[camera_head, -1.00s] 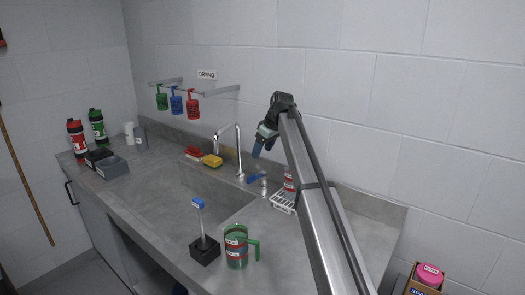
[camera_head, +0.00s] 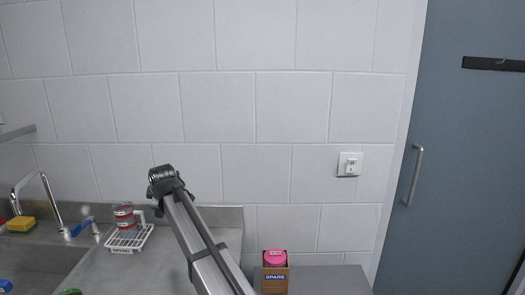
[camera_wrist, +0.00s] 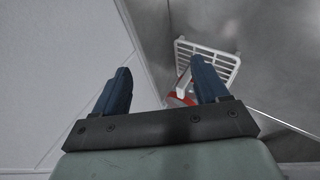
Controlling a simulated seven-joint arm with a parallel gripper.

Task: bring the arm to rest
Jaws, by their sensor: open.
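My arm (camera_head: 200,235) rises from the bottom of the head view, its dark end joint (camera_head: 165,182) in front of the tiled wall. The gripper itself is hidden there. In the wrist view my gripper (camera_wrist: 162,82) shows two blue fingers spread wide apart, with nothing held between them. Beyond the right finger is a white wire drying rack (camera_wrist: 222,52), with a red and white mug (camera_wrist: 178,99) partly hidden by that finger. In the head view the mug (camera_head: 124,217) stands on the rack (camera_head: 128,240), left of my arm.
A faucet (camera_head: 44,196), a yellow sponge (camera_head: 20,224) and a blue item (camera_head: 80,229) are at the left by the sink (camera_head: 40,263). A box marked SPARE (camera_head: 275,280) holds a pink thing (camera_head: 275,258). A wall switch (camera_head: 349,164) and blue door (camera_head: 455,130) are at the right.

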